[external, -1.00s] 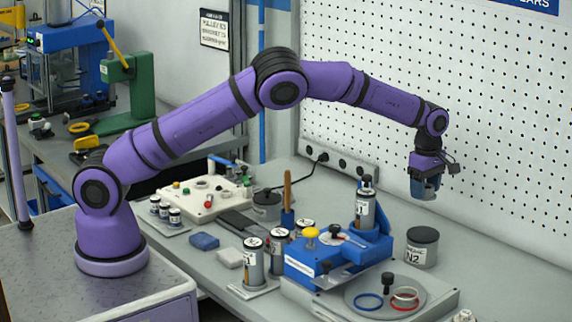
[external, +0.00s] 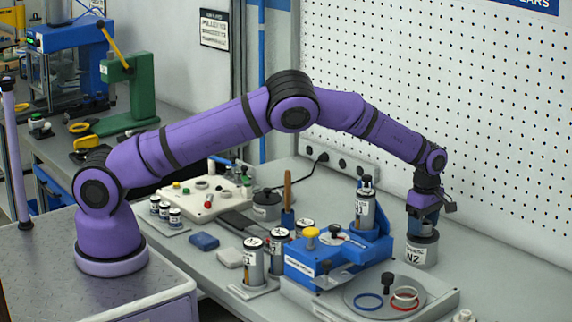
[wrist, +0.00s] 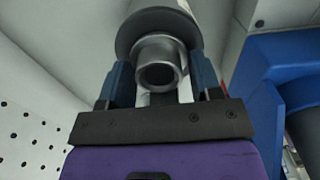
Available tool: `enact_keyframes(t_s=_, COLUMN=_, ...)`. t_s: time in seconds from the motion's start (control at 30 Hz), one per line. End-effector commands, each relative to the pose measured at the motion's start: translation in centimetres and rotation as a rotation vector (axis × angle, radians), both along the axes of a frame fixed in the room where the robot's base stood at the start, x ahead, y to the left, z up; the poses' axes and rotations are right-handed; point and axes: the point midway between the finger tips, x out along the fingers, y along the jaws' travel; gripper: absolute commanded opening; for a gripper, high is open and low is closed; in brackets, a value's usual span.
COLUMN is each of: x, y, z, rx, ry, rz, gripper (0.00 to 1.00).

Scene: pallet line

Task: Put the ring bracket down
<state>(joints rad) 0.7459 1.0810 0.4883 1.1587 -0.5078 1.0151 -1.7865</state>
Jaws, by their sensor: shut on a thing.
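My gripper (external: 422,218) points down, directly above the dark lid of the grey N2 canister (external: 420,253). In the wrist view, the two blue fingers of my gripper (wrist: 158,82) are shut on the ring bracket (wrist: 158,48), a short grey metal ring with an open bore. Behind it, a wider dark round surface (wrist: 130,32) shows, apparently the canister lid. In the external view the bracket is mostly hidden between the fingers. I cannot tell whether it touches the lid or hangs just above it.
A blue fixture (external: 325,262) with an upright labelled cylinder (external: 363,208) stands left of the canister. A round plate with blue and red rings (external: 404,298) lies in front. The white pegboard wall (external: 480,110) rises close behind. Grey bench is clear right of the canister.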

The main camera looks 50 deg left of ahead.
Motion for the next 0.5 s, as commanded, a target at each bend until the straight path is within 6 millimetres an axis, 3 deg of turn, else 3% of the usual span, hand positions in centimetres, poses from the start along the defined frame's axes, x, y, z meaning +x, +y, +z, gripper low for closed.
enact_keyframes(t_s=0.2, x=0.01, y=0.01, z=-0.25, rx=0.000, ry=0.000, rz=0.001, gripper=0.31)
enact_keyframes(t_s=0.23, x=0.00, y=0.01, z=-0.30, rx=0.000, ry=0.000, rz=0.000, gripper=0.61)
enact_keyframes(t_s=0.33, x=0.00, y=0.01, z=-0.27, rx=0.000, ry=0.000, rz=0.001, gripper=0.84)
enact_keyframes(t_s=0.5, x=0.00, y=0.02, z=-0.26, rx=0.000, ry=0.000, rz=0.001, gripper=0.84)
